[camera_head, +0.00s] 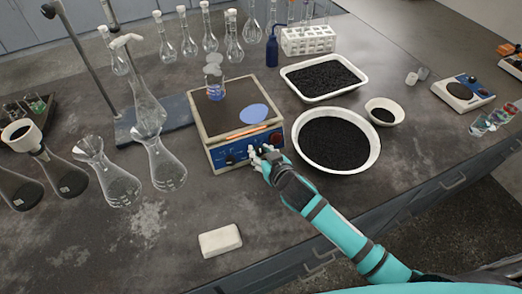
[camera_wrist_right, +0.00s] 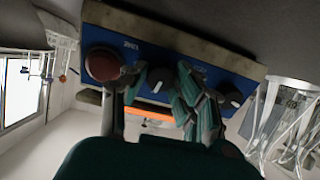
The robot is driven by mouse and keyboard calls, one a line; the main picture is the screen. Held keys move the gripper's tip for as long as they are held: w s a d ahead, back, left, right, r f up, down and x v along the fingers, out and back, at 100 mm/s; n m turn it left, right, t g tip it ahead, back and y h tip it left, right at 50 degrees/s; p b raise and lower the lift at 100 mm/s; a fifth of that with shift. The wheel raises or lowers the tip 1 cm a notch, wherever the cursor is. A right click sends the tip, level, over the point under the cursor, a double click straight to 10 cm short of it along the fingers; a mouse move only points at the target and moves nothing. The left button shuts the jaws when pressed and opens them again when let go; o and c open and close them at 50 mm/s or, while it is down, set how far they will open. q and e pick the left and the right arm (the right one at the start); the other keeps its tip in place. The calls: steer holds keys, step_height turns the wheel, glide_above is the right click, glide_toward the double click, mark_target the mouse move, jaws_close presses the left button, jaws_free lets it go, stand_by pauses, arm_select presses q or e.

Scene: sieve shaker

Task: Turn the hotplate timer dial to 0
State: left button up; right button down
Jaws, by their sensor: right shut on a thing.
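The hotplate (camera_head: 205,124) stands on the bench with a blue front panel (camera_head: 221,157). My right gripper (camera_head: 262,156) reaches in from the lower right and is at this panel. In the right wrist view the panel (camera_wrist_right: 180,55) appears upside down. There the gripper's fingers (camera_wrist_right: 152,108) are on either side of the middle black dial (camera_wrist_right: 160,80) and shut on it. A red knob (camera_wrist_right: 103,63) sits to its left and another black dial (camera_wrist_right: 231,97) to its right. The dial labels are too small to read. My left gripper is out of view.
A clear glass vessel (camera_head: 214,80) and a blue disc (camera_head: 254,113) are on the hotplate top. A large white bowl of black grains (camera_head: 374,155) stands close to its right. Flasks (camera_head: 164,166) stand to the left. A white block (camera_head: 220,240) lies in front on otherwise clear bench.

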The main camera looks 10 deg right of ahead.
steer(key=n+p, duration=0.2)
steer(key=n, duration=0.1)
steer(key=shift+r, duration=0.2)
steer(key=n+p, duration=0.3)
steer(key=n, duration=0.2)
steer(key=shift+a+n, duration=0.1)
steer(key=shift+n, duration=0.2)
steer(key=n+p, duration=0.2)
steer(key=n, duration=0.3)
steer(key=shift+f, duration=0.15)
steer(key=n+p, duration=0.1)
steer(key=n, duration=0.4)
steer(key=shift+a+f+h+p, duration=0.1)
steer(key=shift+h+p, duration=0.3)
steer(key=c, duration=1)
jaws_free()
steer(key=shift+s, duration=0.1)
